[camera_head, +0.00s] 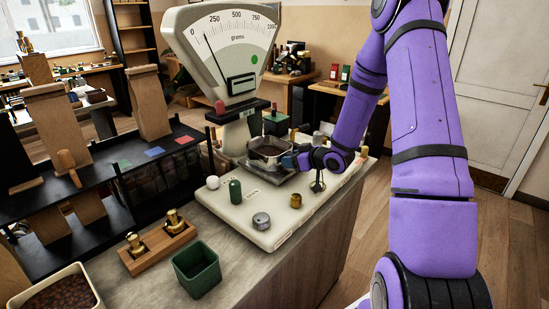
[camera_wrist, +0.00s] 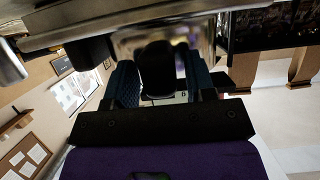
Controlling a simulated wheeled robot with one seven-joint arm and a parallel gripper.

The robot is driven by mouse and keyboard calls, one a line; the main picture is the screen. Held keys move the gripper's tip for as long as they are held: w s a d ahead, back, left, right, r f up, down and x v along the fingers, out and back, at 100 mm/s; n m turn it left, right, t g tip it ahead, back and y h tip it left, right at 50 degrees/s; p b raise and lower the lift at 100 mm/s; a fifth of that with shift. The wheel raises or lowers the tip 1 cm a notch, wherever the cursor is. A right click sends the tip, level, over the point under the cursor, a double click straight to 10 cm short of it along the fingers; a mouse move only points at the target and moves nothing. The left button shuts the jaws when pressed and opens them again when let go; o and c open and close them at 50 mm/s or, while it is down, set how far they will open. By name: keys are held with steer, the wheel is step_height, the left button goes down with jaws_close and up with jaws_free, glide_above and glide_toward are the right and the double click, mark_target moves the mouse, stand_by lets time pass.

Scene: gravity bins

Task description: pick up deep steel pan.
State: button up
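The deep steel pan (camera_head: 268,149) is a round, shiny pan sitting on the square weighing plate (camera_head: 266,166) of the big dial scale. My gripper (camera_head: 291,161) is at the pan's right side, very near its wall; I cannot tell if it touches. In the wrist view the two dark blue padded fingers of my gripper (camera_wrist: 162,84) stand apart. The shiny pan wall (camera_wrist: 128,48) shows ahead of them, with a dark rounded shape between the fingers, perhaps a reflection. The pan's far side is hidden there.
The cream scale (camera_head: 224,60) rises behind the pan. Its base (camera_head: 285,208) carries a green cylinder (camera_head: 235,191), a grey weight (camera_head: 261,221) and a small brass weight (camera_head: 296,201). A green bin (camera_head: 197,270) and a wooden block with brass weights (camera_head: 158,246) stand in front.

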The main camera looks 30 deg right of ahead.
jaws_close()
steer(key=shift+r, duration=0.15)
steer(key=shift+r, duration=1.5)
steer(key=s+d, duration=0.3)
steer(key=s, duration=0.5)
steer(key=s+d, duration=0.3)
steer(key=s, duration=0.6)
